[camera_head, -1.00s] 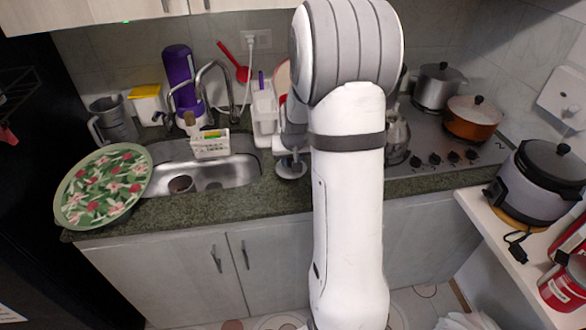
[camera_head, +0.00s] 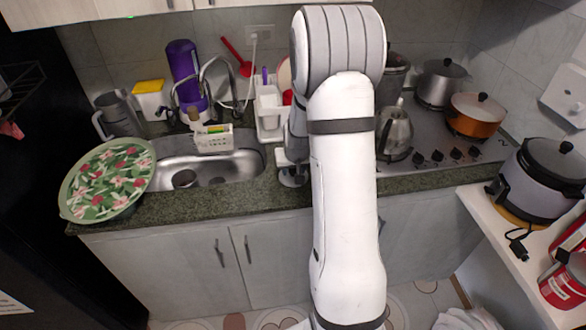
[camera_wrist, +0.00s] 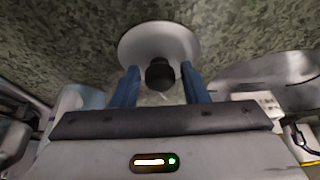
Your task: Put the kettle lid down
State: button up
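The kettle lid (camera_wrist: 158,38), a pale round disc with a black knob (camera_wrist: 160,74), is over the green speckled counter in the wrist view. It appears to lie flat on the counter. My gripper (camera_wrist: 160,83) has its two blue fingers apart, one on each side of the knob, with a gap showing on both sides. In the head view the lid (camera_head: 292,178) shows near the counter's front edge, and my arm hides most of my gripper. The metal kettle (camera_head: 396,133) stands on the stove, partly behind my arm; its top opening is not clear.
The sink (camera_head: 215,170) and a white dish rack (camera_head: 213,139) are left of the lid. A white caddy (camera_head: 268,112) stands behind it. A floral tray (camera_head: 108,180) rests at the far left. Pots, including an orange one (camera_head: 476,115), stand on the stove at right.

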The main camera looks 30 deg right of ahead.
jog(key=shift+o, duration=0.8)
jog(key=shift+s+r, duration=0.1)
jog(key=shift+r, duration=0.35)
jog(key=b+v, duration=0.1)
jog(key=v, duration=1)
jog(key=s+a+r+n, duration=0.1)
jog(key=s+a+r, duration=0.1)
jog(key=s+a, duration=0.3)
jog(key=s+a+r+n, duration=0.1)
jog(key=s+a+r, duration=0.2)
jog(key=s, duration=0.6)
jog(key=s+a+r+n+g+y, duration=0.1)
jog(key=s+a+r, duration=0.1)
jog(key=s+a, duration=0.4)
jog(key=shift+s+a+r, duration=0.35)
jog(key=shift+s, duration=0.8)
